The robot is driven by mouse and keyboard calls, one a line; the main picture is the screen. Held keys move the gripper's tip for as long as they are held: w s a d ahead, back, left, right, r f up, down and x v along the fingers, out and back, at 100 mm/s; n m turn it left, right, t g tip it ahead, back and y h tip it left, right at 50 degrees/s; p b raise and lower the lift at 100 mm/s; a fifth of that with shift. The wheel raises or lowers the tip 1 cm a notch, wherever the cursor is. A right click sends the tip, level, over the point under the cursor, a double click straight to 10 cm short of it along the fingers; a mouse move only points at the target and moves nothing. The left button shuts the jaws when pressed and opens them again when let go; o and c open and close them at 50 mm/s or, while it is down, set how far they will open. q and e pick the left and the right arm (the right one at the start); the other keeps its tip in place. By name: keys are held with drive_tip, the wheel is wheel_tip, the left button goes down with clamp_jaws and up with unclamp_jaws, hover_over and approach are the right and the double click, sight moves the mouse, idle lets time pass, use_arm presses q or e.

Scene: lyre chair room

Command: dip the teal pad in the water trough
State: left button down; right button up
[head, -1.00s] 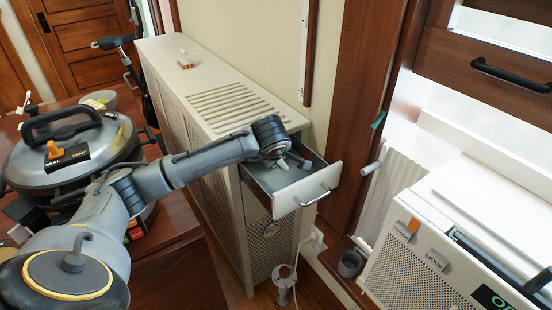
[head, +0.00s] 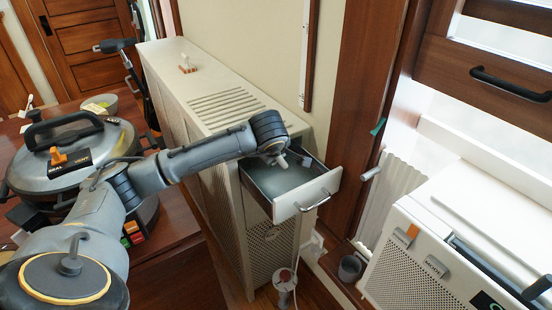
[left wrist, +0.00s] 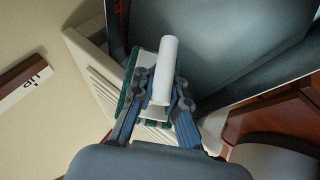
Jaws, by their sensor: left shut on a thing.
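The water trough (head: 318,189) is an open drawer with a white front and bar handle, pulled out of the white slatted cabinet. Its grey inside is visible. In the left wrist view the trough's grey inside (left wrist: 225,45) fills the top right. My left gripper (head: 278,158) is at the trough's back left edge, over or just beside it. In the left wrist view the gripper (left wrist: 160,95) is shut on a white handle (left wrist: 166,65); the teal pad (left wrist: 128,88) shows at its edges behind the fingers. Whether the pad touches water cannot be told. My right gripper is out of view.
A large pressure cooker (head: 75,150) stands on the wooden table at left. A white appliance (head: 410,265) is at right. A grey cup (head: 350,267) stands on the ledge below the trough.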

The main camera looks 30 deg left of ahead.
use_arm(q)
drive_tip(key=shift+r+p, duration=1.6)
drive_tip(key=shift+r, duration=1.45)
